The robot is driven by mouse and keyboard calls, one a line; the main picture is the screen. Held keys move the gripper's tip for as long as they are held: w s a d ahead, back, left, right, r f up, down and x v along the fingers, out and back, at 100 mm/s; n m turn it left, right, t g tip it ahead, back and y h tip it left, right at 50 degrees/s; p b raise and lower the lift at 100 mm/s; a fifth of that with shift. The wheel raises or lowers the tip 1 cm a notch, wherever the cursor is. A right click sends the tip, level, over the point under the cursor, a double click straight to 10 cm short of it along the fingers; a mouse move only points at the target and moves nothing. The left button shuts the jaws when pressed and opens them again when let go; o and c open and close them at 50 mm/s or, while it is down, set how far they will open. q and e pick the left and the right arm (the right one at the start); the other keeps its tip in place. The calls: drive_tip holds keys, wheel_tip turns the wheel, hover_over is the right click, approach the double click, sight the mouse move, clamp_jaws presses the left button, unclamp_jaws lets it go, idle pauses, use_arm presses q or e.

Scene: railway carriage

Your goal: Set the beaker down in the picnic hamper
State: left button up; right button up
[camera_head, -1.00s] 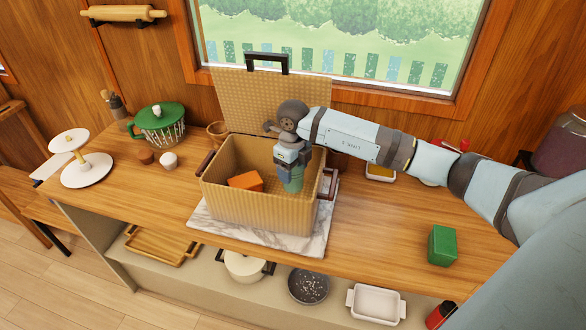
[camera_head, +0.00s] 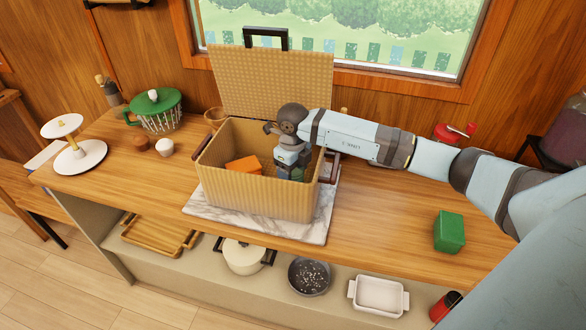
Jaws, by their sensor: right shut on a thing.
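The picnic hamper (camera_head: 258,192) is a woven tan box on a marble slab, with its lid (camera_head: 272,85) standing open at the back. An orange block (camera_head: 243,165) lies inside on the left. My right gripper (camera_head: 292,168) points down inside the hamper on the right side. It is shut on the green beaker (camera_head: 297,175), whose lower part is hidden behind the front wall. I cannot tell whether the beaker touches the hamper floor. My left gripper is not in view.
The marble slab (camera_head: 240,228) lies under the hamper. A green box (camera_head: 449,232) stands on the counter at the right. A green-lidded pot (camera_head: 158,110), small cups and a white tiered stand (camera_head: 78,155) are at the left. The counter between hamper and green box is clear.

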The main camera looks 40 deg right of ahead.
drive_tip(key=shift+f, duration=0.15)
drive_tip(key=shift+f, duration=0.15)
drive_tip(key=o, duration=1)
drive_tip(key=shift+r, duration=0.3)
wheel_tip(320, 180, up, 7)
drive_tip(key=shift+b, duration=0.55)
drive_tip(key=shift+c, duration=0.3)
clamp_jaws()
